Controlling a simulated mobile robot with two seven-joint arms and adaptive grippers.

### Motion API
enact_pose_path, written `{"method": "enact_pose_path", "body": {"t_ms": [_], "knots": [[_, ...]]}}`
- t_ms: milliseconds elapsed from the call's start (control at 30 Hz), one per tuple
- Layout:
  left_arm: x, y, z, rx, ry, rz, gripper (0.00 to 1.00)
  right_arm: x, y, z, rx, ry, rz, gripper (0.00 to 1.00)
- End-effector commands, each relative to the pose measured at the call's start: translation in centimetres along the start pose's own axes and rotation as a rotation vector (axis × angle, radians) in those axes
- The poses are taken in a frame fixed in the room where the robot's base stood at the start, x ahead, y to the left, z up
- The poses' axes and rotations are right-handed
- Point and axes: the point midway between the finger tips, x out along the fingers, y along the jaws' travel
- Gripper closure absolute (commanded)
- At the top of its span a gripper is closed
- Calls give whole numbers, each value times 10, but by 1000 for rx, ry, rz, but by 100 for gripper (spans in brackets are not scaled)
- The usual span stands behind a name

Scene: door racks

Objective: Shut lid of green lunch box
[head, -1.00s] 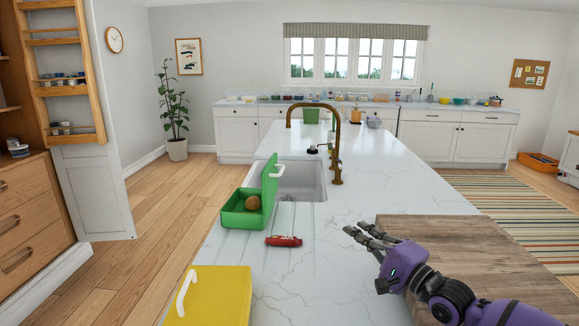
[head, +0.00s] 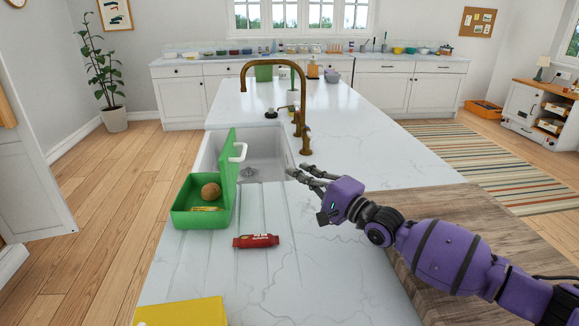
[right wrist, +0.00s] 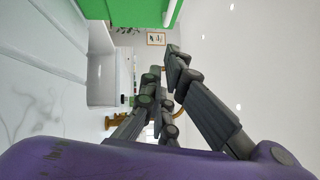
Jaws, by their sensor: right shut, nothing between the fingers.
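The green lunch box (head: 188,219) stands on the counter left of the sink's near edge. Its lid (head: 228,172) is open and stands roughly upright on the box's right side, with a white handle (head: 239,152). A brown round item (head: 211,191) and a small yellow item (head: 207,209) lie in the box. My right gripper (head: 297,173) is shut and empty, to the right of the lid and apart from it, over the sink's right edge. In the right wrist view, the green lid (right wrist: 130,9) shows at the top. My left gripper is out of view.
A red packet-like item (head: 256,241) lies in front of the box. A yellow lunch box (head: 182,313) is at the front edge. The sink (head: 258,160) and brass faucet (head: 304,100) are behind. A wooden board (head: 430,215) is under my right arm.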

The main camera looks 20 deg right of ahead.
Motion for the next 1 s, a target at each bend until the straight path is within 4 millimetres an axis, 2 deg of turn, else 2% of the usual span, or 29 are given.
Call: {"method": "enact_pose_path", "body": {"t_ms": [200,400,500,633,1000], "knots": [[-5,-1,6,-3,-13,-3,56,47,-4,1,-1,-1,-6,100],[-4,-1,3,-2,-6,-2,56,86,-3,1,-2,-1,-4,100],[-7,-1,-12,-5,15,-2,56,97,-7,15,1,-2,-8,100],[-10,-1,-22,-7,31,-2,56,106,-6,24,0,-1,-6,100],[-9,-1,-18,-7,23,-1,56,110,-1,29,-1,0,-1,100]]}}
